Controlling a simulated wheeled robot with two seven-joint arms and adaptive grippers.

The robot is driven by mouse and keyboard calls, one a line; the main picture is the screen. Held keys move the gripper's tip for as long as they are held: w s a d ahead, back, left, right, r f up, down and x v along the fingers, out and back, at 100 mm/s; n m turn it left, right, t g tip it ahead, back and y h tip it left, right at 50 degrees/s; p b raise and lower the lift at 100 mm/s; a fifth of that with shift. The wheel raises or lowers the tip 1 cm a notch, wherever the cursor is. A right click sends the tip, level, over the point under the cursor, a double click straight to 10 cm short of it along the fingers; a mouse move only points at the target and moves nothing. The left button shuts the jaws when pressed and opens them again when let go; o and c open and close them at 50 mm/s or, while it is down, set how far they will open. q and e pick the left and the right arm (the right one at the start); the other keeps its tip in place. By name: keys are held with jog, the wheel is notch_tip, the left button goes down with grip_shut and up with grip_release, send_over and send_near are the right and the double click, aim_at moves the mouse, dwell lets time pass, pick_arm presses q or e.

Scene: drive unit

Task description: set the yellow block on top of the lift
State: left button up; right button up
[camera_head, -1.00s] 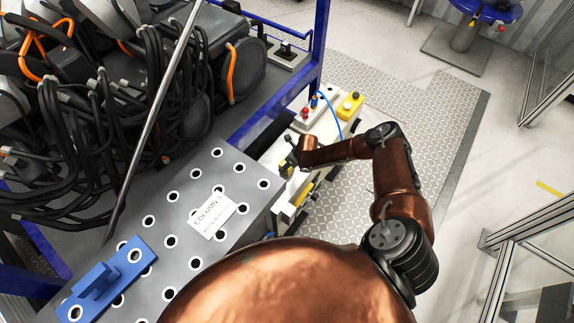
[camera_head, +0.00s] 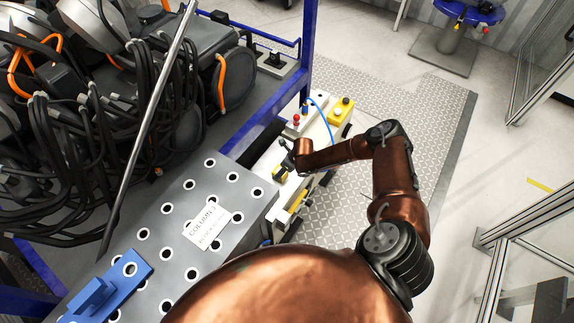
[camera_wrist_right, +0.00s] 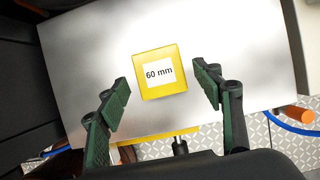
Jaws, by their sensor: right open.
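The yellow block (camera_wrist_right: 159,73), with a white "60 mm" label, rests on a pale metal surface (camera_wrist_right: 240,45). My right gripper (camera_wrist_right: 163,87) is open, with one green finger on each side of the block's near part and a visible gap to both sides. In the head view the right gripper (camera_head: 287,157) is small and partly hidden by the wrist. I cannot tell which surface is the lift. My left gripper is out of view.
A grey holed plate (camera_head: 172,236) labelled "COLUMN 1" carries a blue bracket (camera_head: 118,288). A yellow control box (camera_head: 341,110) and a blue hose (camera_head: 325,118) lie beyond my wrist. A blue frame post (camera_head: 307,45) and bundled black cables (camera_head: 95,130) are at left.

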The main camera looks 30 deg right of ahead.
jog(key=p+v, duration=0.1)
jog(key=v, duration=0.7)
jog(key=shift+r, duration=0.25)
